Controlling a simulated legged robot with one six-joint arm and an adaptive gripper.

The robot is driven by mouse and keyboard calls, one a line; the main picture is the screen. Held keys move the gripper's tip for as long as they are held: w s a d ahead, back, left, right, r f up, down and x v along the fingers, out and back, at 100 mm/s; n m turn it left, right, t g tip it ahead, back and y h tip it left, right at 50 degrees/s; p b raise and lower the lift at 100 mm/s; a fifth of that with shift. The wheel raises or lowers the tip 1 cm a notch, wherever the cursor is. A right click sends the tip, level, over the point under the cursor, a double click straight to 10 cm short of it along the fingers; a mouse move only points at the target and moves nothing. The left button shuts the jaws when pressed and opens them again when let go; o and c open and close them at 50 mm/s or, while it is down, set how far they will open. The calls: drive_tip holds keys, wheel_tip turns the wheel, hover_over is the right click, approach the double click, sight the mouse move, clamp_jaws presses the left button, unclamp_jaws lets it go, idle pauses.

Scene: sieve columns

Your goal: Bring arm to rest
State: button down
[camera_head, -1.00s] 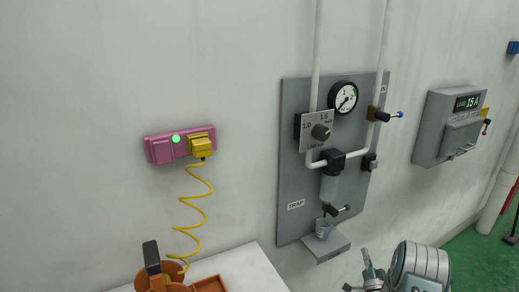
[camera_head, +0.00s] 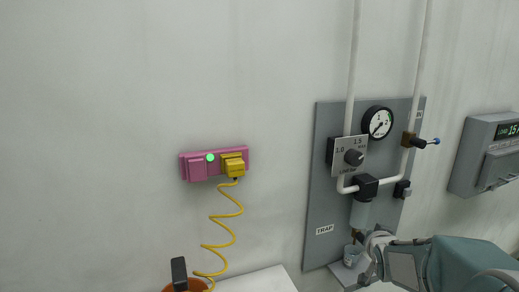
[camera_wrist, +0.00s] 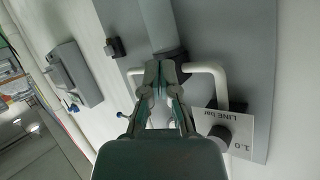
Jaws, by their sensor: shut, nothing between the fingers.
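My gripper (camera_head: 372,246) is in front of the lower part of the grey TRAP panel (camera_head: 327,190) in the head view, with my arm reaching in from the lower right. In the wrist view my gripper (camera_wrist: 163,72) has its two fingertips together, with nothing between them. The fingers overlap the panel's pipework in that picture; I cannot tell the gap to it. In the head view my gripper partly hides the small shelf (camera_head: 343,274) and the area beside the cup (camera_head: 352,254).
A grey load box (camera_head: 480,160) hangs at right. A pink socket (camera_head: 195,168) with a yellow plug (camera_head: 233,165) and coiled cord is at left, above a white table (camera_head: 262,281).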

drive_tip(key=s+a+n+g+y, duration=0.1)
drive_tip(key=s+a, duration=0.3)
drive_tip(key=s, duration=0.6)
drive_tip(key=s+a+r+n+g, duration=0.1)
drive_tip(key=s+a+g, duration=0.3)
drive_tip(key=s, duration=0.6)
drive_tip(key=s+a+r+n+g+y, duration=0.1)
drive_tip(key=s+a, duration=0.4)
drive_tip(key=s, duration=0.6)
drive_tip(key=shift+a+n+g+y, duration=0.35)
drive_tip(key=shift+n+g, duration=0.45)
drive_tip(key=shift+n, duration=0.3)
